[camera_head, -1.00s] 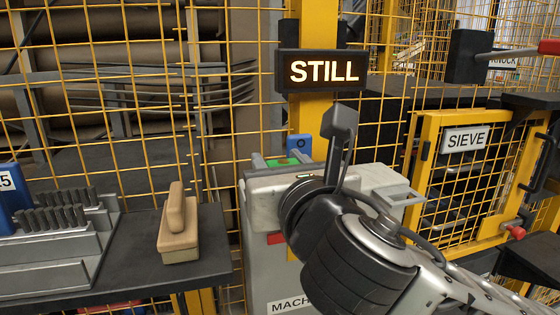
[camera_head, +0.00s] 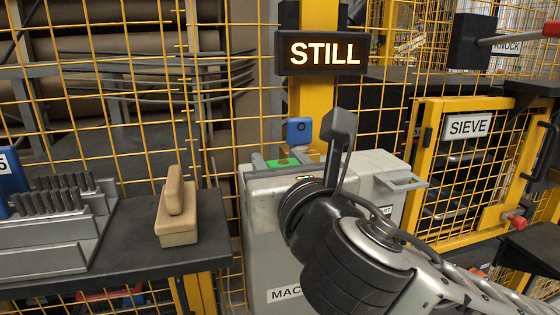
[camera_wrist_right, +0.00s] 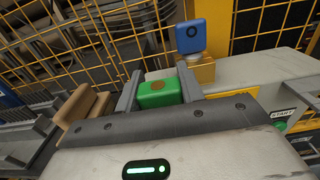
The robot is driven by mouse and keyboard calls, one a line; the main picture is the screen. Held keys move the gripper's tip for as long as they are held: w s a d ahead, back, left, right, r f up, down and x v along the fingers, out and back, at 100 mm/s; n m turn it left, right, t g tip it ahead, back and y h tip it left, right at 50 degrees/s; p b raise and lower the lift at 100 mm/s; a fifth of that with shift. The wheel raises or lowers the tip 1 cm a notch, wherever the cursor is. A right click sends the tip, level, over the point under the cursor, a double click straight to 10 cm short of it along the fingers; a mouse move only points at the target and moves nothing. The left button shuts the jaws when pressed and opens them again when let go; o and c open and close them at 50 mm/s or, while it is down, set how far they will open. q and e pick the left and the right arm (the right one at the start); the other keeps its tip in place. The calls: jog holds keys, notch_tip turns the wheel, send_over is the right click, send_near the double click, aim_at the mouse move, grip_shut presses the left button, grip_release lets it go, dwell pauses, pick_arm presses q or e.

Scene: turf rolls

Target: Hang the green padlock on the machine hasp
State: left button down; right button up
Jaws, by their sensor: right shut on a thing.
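The green padlock (camera_wrist_right: 158,93) is held between the two dark fingers of my right gripper (camera_wrist_right: 158,90) in the right wrist view. A round brownish spot shows on its upper face. In the head view, the padlock (camera_head: 281,163) shows small between the fingertips of my right gripper (camera_head: 283,161). The gripper is over the front of the pale machine (camera_head: 258,255), whose label is partly hidden by my arm. A blue block (camera_wrist_right: 190,38) with a dark round mark sits on a yellow mount, apart from and beyond the padlock. I cannot make out the hasp clearly. My left gripper is not in view.
A lit STILL sign (camera_head: 320,53) hangs on a yellow post behind the machine. A yellow mesh gate marked SIEVE (camera_head: 468,127) stands at right.

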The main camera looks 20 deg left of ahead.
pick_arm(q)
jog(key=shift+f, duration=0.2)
pick_arm(e)
jog(key=shift+f, duration=0.4)
jog(key=o, duration=1.1)
pick_arm(q)
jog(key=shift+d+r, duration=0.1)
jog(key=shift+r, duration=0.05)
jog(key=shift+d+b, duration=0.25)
jog(key=shift+b, duration=0.8)
pick_arm(e)
jog(key=v, duration=1.2)
